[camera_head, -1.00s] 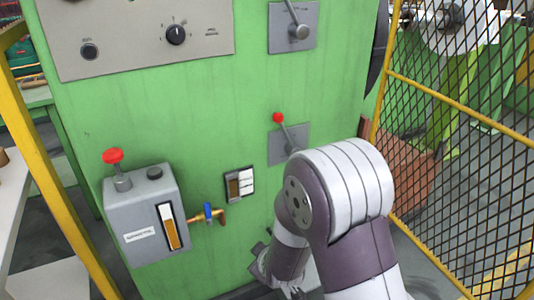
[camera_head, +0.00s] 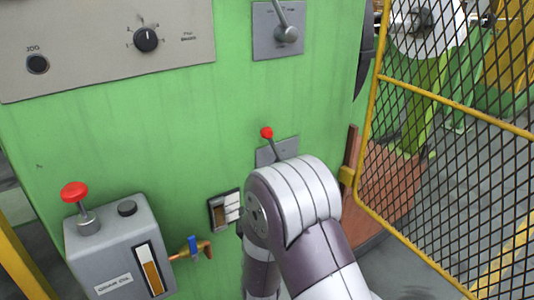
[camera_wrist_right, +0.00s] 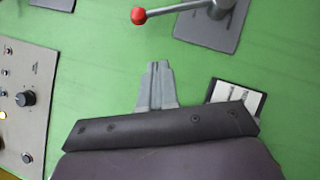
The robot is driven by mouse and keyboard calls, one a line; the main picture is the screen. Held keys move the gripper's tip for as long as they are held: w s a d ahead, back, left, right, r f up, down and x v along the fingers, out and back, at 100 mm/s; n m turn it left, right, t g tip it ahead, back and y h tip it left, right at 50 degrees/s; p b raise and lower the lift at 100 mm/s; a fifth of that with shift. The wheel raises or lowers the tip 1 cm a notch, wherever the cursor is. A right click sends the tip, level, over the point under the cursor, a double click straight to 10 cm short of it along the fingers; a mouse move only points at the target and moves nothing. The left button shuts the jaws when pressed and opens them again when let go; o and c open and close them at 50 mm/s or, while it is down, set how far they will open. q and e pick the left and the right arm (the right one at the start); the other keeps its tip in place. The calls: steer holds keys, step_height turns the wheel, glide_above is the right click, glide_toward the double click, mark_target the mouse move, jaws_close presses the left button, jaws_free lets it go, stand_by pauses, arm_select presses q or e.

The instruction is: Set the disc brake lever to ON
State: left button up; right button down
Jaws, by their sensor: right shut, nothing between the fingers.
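A lever with a red ball knob (camera_head: 267,133) points up and slightly left from a grey plate (camera_head: 277,150) on the green machine front. My right arm hides its pivot in the head view. In the right wrist view the red knob (camera_wrist_right: 138,15) and its grey pivot plate (camera_wrist_right: 212,28) are at the top. My right gripper (camera_wrist_right: 155,68) is shut and empty, its fingers below the lever rod in that view and apart from it. In the head view the gripper is hidden behind my arm. My left gripper is not in view. No lever marking is readable.
A second lever (camera_head: 286,33) on a grey plate is above. A knob panel (camera_head: 110,45) is at upper left. A yellow mesh guard (camera_head: 450,150) stands at right.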

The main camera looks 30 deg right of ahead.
mark_target(272, 145)
steer(key=s+d+b+x, duration=0.1)
steer(key=d+x, duration=0.1)
steer(key=x, duration=1)
steer(key=shift+r, duration=0.45)
steer(key=shift+s+d+r, duration=0.1)
steer(key=shift+d, duration=0.1)
steer(key=shift+d+r+m+g+p, duration=0.3)
steer(key=shift+m+p, duration=0.2)
steer(key=shift+p, duration=0.1)
steer(key=shift+d+r+m+g+p, duration=0.3)
steer(key=shift+d+r+m+p, duration=0.2)
steer(key=shift+p, duration=0.4)
steer(key=d+m+g+y+p, duration=0.2)
steer(key=d+m+g+p, duration=0.1)
steer(key=d+m+p, duration=0.3)
steer(key=d+p, duration=0.1)
steer(key=d, duration=0.1)
steer(key=shift+w+d+r, duration=0.35)
steer(key=shift+w+d, duration=0.05)
